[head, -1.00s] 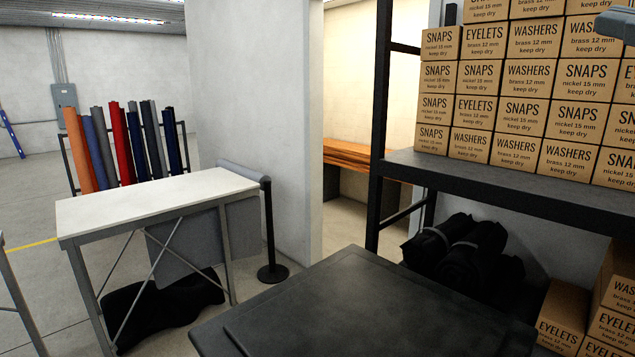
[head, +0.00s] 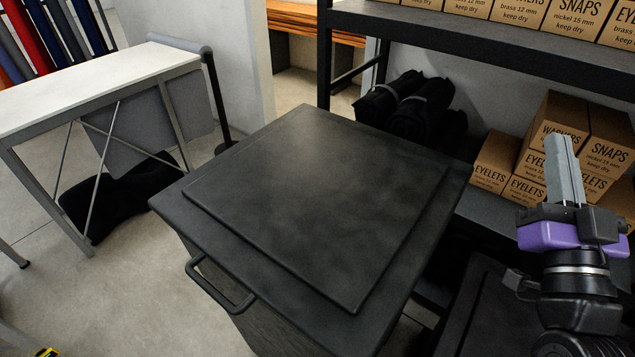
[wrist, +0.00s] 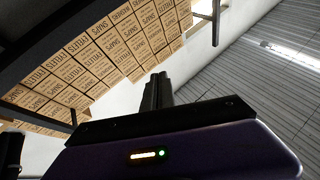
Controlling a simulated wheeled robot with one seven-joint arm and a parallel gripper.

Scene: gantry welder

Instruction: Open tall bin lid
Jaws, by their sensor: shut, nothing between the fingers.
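The tall bin is dark grey to black, with a flat lid (head: 310,200) lying shut on top, in the middle of the head view. A bar handle (head: 218,288) sticks out on its front left side. My gripper (head: 564,150) is at the right of the head view, to the right of the bin and apart from it, pointing up. Its fingers are together and empty. In the wrist view the closed fingers (wrist: 158,90) point up toward the wall and ceiling; the bin is not in that view.
A shelf rack (head: 490,48) with cartons stands behind the bin, with black rolls (head: 405,103) and more cartons (head: 590,150) on its lower level. A white-topped table (head: 95,82) stands at left. A second dark surface (head: 480,310) lies low at right.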

